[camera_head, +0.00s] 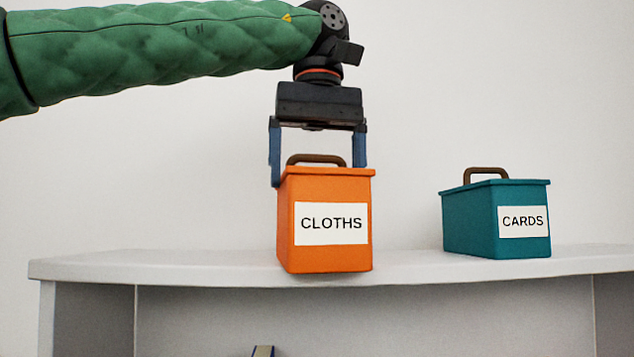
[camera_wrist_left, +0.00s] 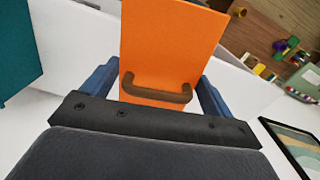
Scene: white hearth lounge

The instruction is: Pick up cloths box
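The cloths box (camera_head: 333,262) is orange, with a white CLOTHS label and a brown handle (camera_head: 317,159) on its lid. It is upright at the front of the white shelf top; I cannot tell whether its base touches the shelf. My left gripper (camera_head: 318,172) comes down from above, with its blue fingers on either side of the box and no clear gap. The right finger's tip is hidden behind the lid. In the left wrist view the orange lid (camera_wrist_left: 170,45) and handle lie between the fingers. My right gripper is not in view.
A teal CARDS box (camera_head: 470,225) stands on the white shelf top (camera_head: 150,262) to the right, apart from the cloths box. A small dark item (camera_head: 263,351) shows below. The left wrist view shows a framed picture (camera_wrist_left: 297,145) and small items on a brown surface.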

